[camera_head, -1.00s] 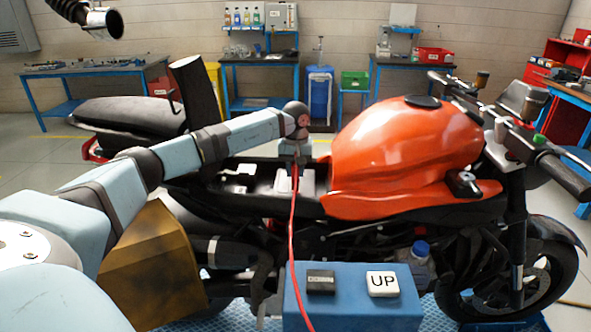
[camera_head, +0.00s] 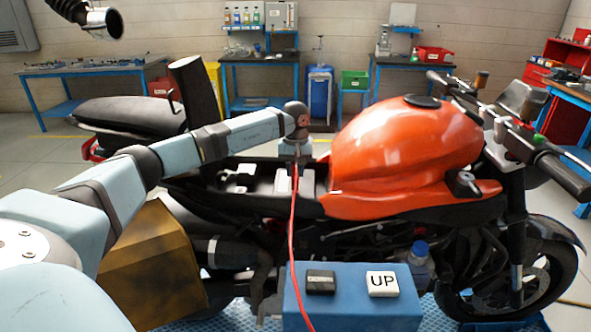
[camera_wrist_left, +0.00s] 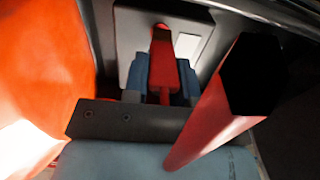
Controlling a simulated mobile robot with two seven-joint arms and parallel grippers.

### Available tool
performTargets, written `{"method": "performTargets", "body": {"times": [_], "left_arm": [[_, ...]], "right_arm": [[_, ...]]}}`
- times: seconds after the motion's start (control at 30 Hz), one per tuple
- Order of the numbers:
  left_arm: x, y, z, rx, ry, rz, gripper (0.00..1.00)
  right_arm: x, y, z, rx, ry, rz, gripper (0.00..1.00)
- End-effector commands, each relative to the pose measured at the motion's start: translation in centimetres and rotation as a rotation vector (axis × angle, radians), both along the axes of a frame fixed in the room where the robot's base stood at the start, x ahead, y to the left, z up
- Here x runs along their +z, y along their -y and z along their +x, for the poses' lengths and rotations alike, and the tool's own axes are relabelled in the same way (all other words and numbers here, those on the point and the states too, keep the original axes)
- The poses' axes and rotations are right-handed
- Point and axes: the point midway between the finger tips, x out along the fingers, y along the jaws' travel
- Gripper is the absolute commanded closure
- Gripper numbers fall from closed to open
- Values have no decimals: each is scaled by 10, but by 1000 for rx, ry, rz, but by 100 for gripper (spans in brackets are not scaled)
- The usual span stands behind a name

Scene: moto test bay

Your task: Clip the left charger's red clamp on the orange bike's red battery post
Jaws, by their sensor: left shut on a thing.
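My left gripper (camera_wrist_left: 162,82) is shut on the red clamp (camera_wrist_left: 163,62), which points at a grey block with a white label, apparently the battery (camera_wrist_left: 128,42). The red battery post is not distinguishable, and I cannot tell whether the clamp touches it. In the head view the left gripper (camera_head: 296,153) is small, over the open seat bay of the orange bike (camera_head: 405,150). The clamp is mostly hidden there. A red cable (camera_head: 292,225) hangs from it. The left charger is not identifiable. My right gripper is not in view.
The orange tank stands close to the right of the gripper. A thick red piece with a black end (camera_wrist_left: 215,105) crosses the wrist view. Workbenches (camera_head: 262,75) line the back wall.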

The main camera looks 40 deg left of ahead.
Motion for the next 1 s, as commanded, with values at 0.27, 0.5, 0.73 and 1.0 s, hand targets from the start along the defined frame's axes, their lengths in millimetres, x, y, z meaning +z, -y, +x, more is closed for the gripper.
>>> {"method": "performTargets", "body": {"times": [0.27, 0.5, 0.73, 1.0], "left_arm": [[1, 0, 0, 0, 0, 0, 96], [0, 0, 0, 0, 1, -1, 96], [-3, 0, 0, 0, 0, 0, 96], [-9, 0, 0, 0, 0, 0, 96]], "right_arm": [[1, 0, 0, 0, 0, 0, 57], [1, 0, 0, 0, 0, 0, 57], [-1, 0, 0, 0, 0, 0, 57], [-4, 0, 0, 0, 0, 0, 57]]}}
